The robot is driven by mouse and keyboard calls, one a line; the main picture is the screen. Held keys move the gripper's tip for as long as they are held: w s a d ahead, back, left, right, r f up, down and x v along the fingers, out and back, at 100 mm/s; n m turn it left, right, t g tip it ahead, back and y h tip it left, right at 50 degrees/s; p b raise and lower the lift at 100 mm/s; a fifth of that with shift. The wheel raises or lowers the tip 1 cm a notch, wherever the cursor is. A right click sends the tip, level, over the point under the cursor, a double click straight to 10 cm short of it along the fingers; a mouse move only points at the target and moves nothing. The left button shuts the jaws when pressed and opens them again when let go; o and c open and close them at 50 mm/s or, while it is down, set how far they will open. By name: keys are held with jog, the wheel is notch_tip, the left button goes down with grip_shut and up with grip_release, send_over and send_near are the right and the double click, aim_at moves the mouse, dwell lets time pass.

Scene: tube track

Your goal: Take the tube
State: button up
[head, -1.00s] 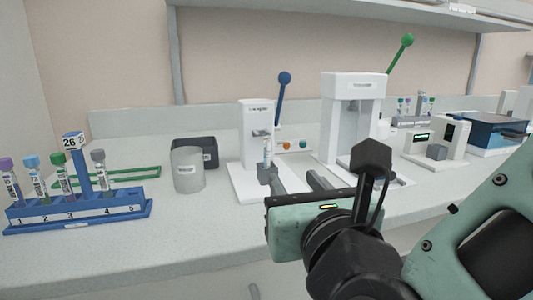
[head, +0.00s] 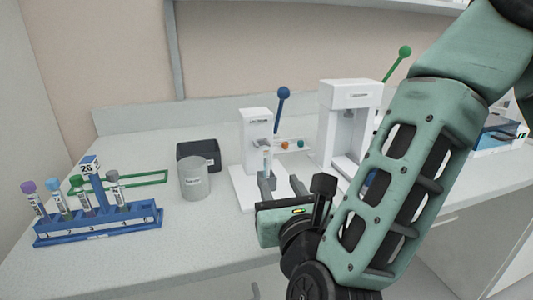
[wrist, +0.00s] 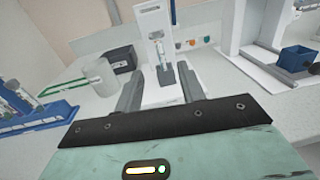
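A clear tube (head: 266,159) stands upright in a grey holder at the front of the white device with the blue lever (head: 256,140). In the wrist view the tube (wrist: 160,47) is ahead, roughly in line with the gap between my fingers. My gripper (head: 281,182) is open and empty, pointing at the device; its two fingers also show apart in the wrist view (wrist: 160,72).
A grey cup (head: 194,180) and a dark box (head: 198,153) stand left of the device. A green frame (head: 140,179) lies behind the rack. A second white device with a green lever (head: 347,120) stands to the right. The front left counter is clear.

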aim_at(267, 159)
jog(key=w+p, duration=0.1)
jog(key=w, duration=0.2)
jog(key=w+a, duration=0.1)
jog(key=w, duration=0.2)
jog(key=w+a+p, duration=0.1)
jog(key=w, duration=0.2)
jog(key=shift+w+p, duration=0.1)
jog(key=shift+p, duration=0.2)
grip_shut()
